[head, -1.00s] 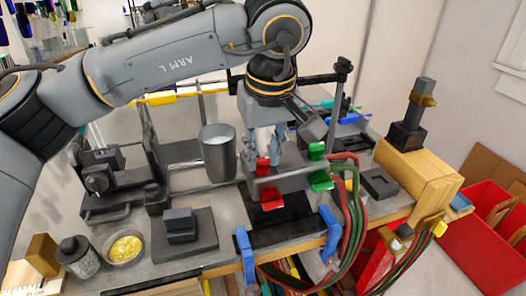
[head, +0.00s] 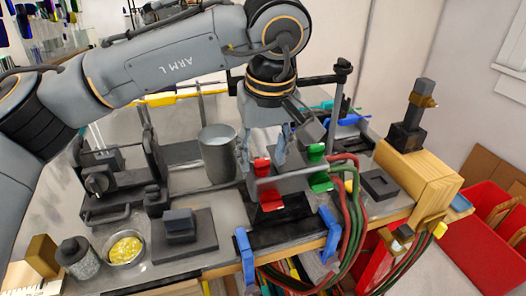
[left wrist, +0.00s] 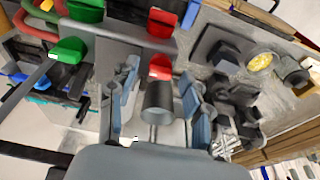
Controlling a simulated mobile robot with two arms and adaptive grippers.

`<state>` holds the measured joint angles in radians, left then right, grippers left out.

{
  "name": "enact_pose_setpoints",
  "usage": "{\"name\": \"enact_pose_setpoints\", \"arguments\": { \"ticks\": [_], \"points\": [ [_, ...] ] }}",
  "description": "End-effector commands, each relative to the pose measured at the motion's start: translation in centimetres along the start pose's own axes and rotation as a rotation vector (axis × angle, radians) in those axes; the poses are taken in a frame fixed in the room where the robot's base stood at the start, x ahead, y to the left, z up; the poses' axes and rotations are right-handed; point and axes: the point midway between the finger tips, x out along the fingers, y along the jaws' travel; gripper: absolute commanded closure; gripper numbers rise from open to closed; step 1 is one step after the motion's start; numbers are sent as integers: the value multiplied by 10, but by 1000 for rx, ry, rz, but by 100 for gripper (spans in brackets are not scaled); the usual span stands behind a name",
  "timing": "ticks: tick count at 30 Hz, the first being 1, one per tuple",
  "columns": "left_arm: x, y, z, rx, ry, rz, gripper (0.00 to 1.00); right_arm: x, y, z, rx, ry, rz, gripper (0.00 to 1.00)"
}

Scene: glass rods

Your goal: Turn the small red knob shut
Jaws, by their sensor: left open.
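Two red knobs show on the grey pipe stand in the head view. The upper, smaller red knob (head: 262,167) is just below my left gripper (head: 263,156); the larger red knob (head: 271,199) is lower and nearer. In the left wrist view, my left gripper (left wrist: 158,72) is open, its fingers spread on either side of the small red knob (left wrist: 160,67). I cannot tell whether either finger touches it. The larger red knob (left wrist: 161,22) lies beyond, at the top. My right gripper is not in view.
Two green knobs (head: 321,182) sit just right of the red ones. Red and green hoses (head: 350,210) hang at the right. A grey cup (head: 218,155) stands left of the gripper. Blue clamps (head: 245,255) stand at the front edge. A wooden block (head: 430,185) is at the right.

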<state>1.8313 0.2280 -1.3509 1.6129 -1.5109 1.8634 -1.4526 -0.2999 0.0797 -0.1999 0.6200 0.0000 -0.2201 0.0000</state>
Motion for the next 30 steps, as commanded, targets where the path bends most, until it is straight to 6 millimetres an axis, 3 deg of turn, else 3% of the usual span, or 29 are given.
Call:
{"name": "enact_pose_setpoints", "arguments": {
  "ticks": [7,15,21,30],
  "points": [
    [-18,1,0,0,2,2,51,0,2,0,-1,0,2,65],
    [-75,1,0,-1,2,1,51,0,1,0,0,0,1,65],
    [-108,0,0,-1,3,1,51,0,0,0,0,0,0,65],
    [-120,0,0,1,0,0,51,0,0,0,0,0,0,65]
  ]
}}
